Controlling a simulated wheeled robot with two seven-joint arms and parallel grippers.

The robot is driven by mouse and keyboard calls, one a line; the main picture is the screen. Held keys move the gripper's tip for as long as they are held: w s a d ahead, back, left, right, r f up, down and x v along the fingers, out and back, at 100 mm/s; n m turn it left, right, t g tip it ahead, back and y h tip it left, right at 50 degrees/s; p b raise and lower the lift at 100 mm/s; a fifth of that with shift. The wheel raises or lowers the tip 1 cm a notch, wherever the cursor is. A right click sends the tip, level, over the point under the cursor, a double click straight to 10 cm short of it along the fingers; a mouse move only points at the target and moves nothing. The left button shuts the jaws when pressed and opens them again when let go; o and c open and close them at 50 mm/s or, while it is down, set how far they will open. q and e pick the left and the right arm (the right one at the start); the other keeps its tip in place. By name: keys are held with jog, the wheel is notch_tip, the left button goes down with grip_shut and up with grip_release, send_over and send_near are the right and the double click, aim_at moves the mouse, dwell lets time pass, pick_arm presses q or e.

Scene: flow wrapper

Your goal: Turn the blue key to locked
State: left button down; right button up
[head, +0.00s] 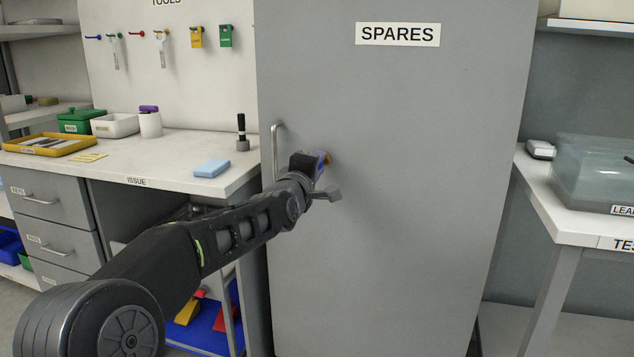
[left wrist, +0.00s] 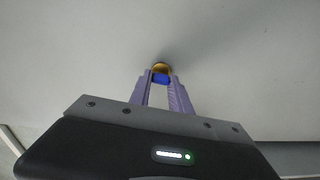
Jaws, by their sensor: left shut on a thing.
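A blue key (left wrist: 160,78) sits in a round brass-coloured lock (left wrist: 161,67) on the face of the grey SPARES cabinet (head: 400,180). My left gripper (left wrist: 161,80) is shut on the blue key, one purple finger on each side of its head. In the head view my left gripper (head: 326,158) is at the cabinet door, right of its handle (head: 275,150), with a bit of the brass lock (head: 330,158) showing beyond it. The key itself is hidden there. The lock's markings cannot be made out. My right gripper is not in view.
The ISSUE bench (head: 150,160) stands left of the cabinet, with a light blue block (head: 212,169) and a dark upright tool (head: 242,133) near its right end. The TEST bench (head: 580,215) with a clear tank (head: 600,170) is at the right. The cabinet door looks closed.

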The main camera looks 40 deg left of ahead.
pick_arm(q)
jog(key=shift+f+n+b, duration=0.1)
jog(key=shift+n+b, duration=0.75)
jog(key=shift+n, duration=0.05)
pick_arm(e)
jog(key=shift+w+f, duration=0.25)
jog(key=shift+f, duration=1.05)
pick_arm(q)
jog(key=c, duration=1.2)
grip_release()
jog(key=v, duration=0.7)
jog(key=shift+s+p, duration=0.4)
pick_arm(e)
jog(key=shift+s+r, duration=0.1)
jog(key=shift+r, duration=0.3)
pick_arm(q)
jog(key=shift+d, duration=0.1)
